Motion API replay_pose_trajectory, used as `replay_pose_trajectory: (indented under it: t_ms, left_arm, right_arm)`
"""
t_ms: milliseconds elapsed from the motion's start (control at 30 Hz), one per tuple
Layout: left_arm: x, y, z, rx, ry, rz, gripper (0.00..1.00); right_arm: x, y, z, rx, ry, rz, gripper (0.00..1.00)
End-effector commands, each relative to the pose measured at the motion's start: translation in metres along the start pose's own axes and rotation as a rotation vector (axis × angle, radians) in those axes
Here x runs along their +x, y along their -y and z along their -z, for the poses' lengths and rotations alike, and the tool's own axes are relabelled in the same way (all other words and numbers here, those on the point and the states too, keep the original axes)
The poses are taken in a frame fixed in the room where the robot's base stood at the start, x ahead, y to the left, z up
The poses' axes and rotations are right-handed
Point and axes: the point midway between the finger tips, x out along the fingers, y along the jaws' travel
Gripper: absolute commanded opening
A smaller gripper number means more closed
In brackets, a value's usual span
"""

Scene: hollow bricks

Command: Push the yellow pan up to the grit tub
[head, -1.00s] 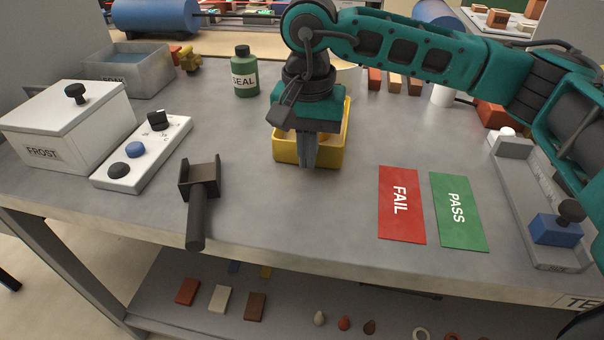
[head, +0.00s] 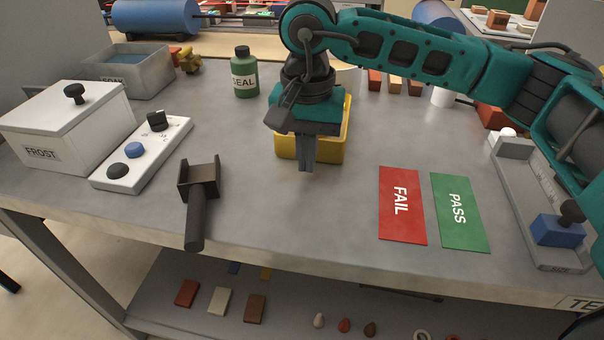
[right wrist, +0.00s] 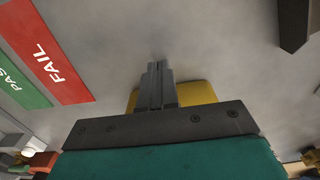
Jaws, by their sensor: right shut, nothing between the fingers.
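The yellow pan (head: 334,149) stands on the grey bench, partly hidden behind my right gripper. My right gripper (head: 306,170) points down at the pan's near side, its fingers shut and empty. The fingertips overlap the pan's near wall and reach below it in the head view; I cannot tell if they touch it. In the right wrist view the shut fingers (right wrist: 158,65) stand before the pan (right wrist: 197,92). A pale round tub (head: 347,78) behind my arm may be the grit tub; it is mostly hidden and shows no label. My left gripper is not in view.
A green SEAL bottle (head: 245,72) stands left of and behind the pan. A black-handled tool (head: 197,205) lies front left. Red FAIL (head: 402,205) and green PASS (head: 459,212) cards lie to the right. Several bricks (head: 394,84) stand behind. Bench in front of the pan is clear.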

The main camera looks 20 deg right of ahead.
Motion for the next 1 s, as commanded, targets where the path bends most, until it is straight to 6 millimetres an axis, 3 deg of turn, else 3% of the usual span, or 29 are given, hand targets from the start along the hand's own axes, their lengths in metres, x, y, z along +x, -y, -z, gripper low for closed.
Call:
replay_pose_trajectory:
  t_ms: [1000]
  left_arm:
    - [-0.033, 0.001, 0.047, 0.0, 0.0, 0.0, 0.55]
  right_arm:
    - [-0.091, 0.0, 0.0, 0.001, 0.0, 0.001, 0.0]
